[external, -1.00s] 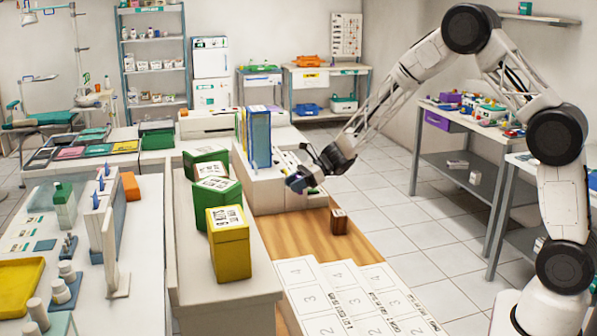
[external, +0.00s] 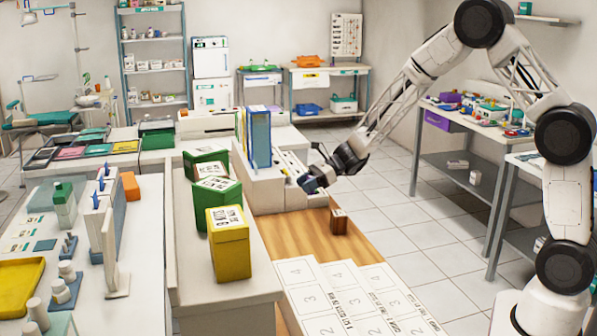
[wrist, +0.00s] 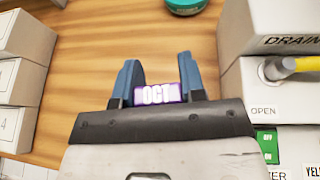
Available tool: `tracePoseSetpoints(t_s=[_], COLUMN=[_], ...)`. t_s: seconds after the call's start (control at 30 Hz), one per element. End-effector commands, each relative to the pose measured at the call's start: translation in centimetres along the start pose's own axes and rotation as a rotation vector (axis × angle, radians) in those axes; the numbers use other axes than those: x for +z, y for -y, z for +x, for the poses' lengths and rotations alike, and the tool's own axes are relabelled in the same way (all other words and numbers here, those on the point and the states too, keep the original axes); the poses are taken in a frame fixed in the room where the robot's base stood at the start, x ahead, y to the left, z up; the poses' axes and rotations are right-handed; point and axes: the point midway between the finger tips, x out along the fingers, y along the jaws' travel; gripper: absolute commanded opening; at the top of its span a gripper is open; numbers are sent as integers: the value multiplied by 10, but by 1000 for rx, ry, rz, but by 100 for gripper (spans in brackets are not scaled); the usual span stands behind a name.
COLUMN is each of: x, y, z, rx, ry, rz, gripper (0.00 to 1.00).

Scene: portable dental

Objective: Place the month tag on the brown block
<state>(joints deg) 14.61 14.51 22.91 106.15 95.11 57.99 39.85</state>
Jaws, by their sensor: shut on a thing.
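My gripper (external: 308,183) is shut on a small purple month tag (wrist: 160,94) with pale letters, only partly legible. The tag sits between the two blue fingers (wrist: 158,72) in the wrist view, near their base; in the external view it cannot be made out. The small brown block (external: 339,221), with pale markings on its face, stands on the wooden surface. My gripper is above and to the left of the block in the external picture. The block does not show in the wrist view.
The wooden surface (external: 290,235) is partly bare around the block. White numbered boxes (external: 335,300) stand in front of it. A white unit with blue binders (external: 258,138) is behind left. A yellow box (external: 229,245) and green boxes stand left. A green round item (wrist: 186,4) shows in the wrist view.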

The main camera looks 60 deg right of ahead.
Motion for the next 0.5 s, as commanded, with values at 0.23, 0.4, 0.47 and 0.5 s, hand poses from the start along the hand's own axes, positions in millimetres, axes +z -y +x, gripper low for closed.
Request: tracePoseSetpoints(t_s=[0.23,0.4,0.47,0.5], x=[-4,-9,-11,-12], y=[-43,-73,-84,-91], z=[-33,-56,-64,-68], rx=[-20,-34,-40,-44], ry=[1,1,2,2], rz=[9,15,17,18], gripper=[15,15,15,15])
